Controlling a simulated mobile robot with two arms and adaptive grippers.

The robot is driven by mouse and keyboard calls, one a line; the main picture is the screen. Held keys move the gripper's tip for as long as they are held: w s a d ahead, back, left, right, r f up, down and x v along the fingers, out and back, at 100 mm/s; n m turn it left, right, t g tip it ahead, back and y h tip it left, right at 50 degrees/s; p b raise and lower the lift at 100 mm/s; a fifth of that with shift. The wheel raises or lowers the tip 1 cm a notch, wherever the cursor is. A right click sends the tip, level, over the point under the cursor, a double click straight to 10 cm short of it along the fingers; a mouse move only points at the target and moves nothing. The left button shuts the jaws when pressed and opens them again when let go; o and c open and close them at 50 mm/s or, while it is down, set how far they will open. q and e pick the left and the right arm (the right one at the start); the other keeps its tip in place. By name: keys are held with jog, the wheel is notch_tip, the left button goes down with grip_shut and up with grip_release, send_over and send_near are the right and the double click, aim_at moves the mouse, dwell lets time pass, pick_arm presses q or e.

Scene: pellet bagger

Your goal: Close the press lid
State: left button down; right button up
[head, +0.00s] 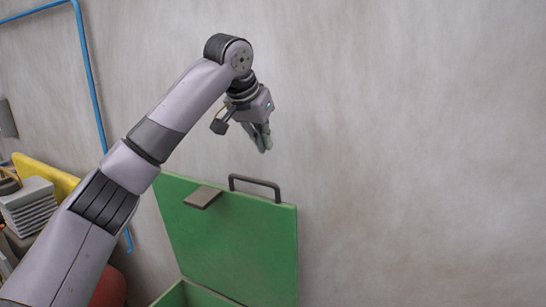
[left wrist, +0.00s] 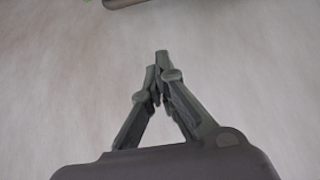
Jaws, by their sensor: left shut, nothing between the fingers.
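The green press lid (head: 238,240) stands raised and open in the head view, with a dark bar handle (head: 256,184) on its top edge. A small brown plate (head: 203,197) sits on the lid's face near the top left. Part of the green press body (head: 187,295) shows at the bottom. My left gripper (head: 266,150) is shut and empty, pointing down, above the handle in the picture and apart from it. In the left wrist view its fingers (left wrist: 160,56) meet against the pale wall. My right gripper is not in view.
A grey wall (head: 420,130) fills the background, with a blue pipe (head: 88,70) at the left. A yellow panel (head: 48,177), a stack of light slabs (head: 30,207) and a red rounded object (head: 109,288) are at the lower left. The area right of the lid shows only wall.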

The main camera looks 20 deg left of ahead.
pick_arm(q)
jog(key=s+a+f+p+x, duration=0.1)
jog(key=p+x, duration=0.4)
jog(key=x, duration=0.3)
jog(key=s, duration=0.2)
jog(key=s+p, duration=0.1)
jog(key=s, duration=0.1)
jog(key=shift+a+r, duration=0.2)
jog(key=shift+r, duration=0.15)
jog(key=shift+w+d, duration=0.15)
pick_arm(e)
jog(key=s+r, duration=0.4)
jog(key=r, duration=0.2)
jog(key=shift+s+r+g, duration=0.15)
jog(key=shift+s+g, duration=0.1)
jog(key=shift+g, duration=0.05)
